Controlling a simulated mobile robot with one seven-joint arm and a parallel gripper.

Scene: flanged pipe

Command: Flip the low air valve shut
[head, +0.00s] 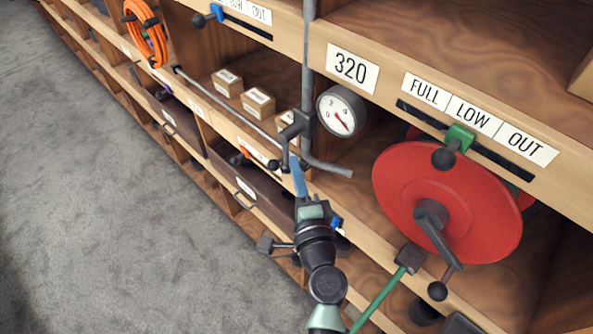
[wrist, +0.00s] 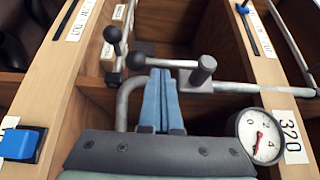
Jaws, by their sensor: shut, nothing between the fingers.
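The air valve has a grey hub (head: 300,120) on the upright pipe (head: 308,62), beside the gauge. In the wrist view its hub (wrist: 203,68) carries a grey lever (wrist: 168,63) with a black ball end (wrist: 136,61). The lever lies roughly along the line of the pipe. My gripper (head: 294,163) is just below the hub in the head view, its blue fingers shut and empty. In the wrist view my gripper (wrist: 160,72) points at the lever's middle; I cannot tell whether it touches.
A round gauge (head: 341,110) is close beside the valve. A curved pipe (head: 328,167) and a long thin rod (head: 225,102) run near my gripper. A large red disc (head: 447,200) with a crank stands at right. The grey floor (head: 110,200) at left is clear.

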